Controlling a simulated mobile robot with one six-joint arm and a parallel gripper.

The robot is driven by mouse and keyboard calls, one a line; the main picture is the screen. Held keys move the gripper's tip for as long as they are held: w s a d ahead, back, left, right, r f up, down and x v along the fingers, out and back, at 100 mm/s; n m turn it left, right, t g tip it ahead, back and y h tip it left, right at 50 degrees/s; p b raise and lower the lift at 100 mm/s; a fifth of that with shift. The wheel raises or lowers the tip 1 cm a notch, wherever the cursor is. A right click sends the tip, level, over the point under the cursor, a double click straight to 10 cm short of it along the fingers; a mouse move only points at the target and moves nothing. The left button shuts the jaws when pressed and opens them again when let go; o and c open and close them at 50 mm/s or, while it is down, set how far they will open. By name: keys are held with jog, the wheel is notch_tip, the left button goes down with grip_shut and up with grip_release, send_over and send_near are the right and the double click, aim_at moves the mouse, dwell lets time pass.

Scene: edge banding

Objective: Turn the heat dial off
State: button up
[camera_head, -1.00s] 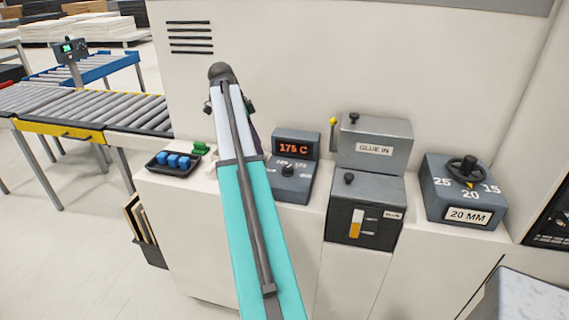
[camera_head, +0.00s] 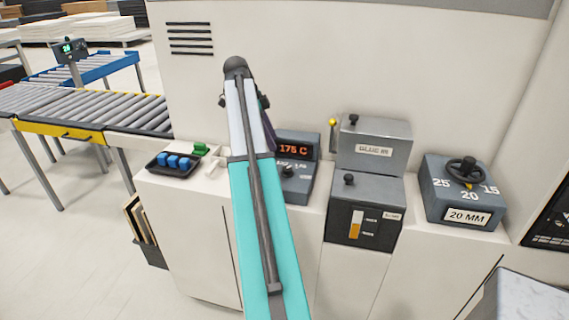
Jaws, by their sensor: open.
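The heat control box (camera_head: 300,188) is a dark grey unit on the machine's ledge, with an orange display (camera_head: 294,149) reading 175 C. The heat dial (camera_head: 289,170) is a small dark knob on the sloped face below the display. My arm covers the left part of the box, and the dial's pointer setting is too small to tell. My arm rises through the middle of the view, and a dark part of it shows just left of the display. My gripper is hidden behind the arm, so its distance from the dial cannot be seen.
Right of the heat box stand the glue box (camera_head: 375,145), with a yellow-tipped lever (camera_head: 332,124) beside it, and a 20 MM box with a handwheel (camera_head: 465,170). A black tray with blue blocks (camera_head: 172,167) lies left. A roller conveyor (camera_head: 90,108) is further left.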

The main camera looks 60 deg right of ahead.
aim_at(286, 168)
jog(key=shift+p+x, duration=1.85)
jog(key=shift+x, duration=4)
jog(key=shift+w, duration=0.1)
jog(key=c, duration=1)
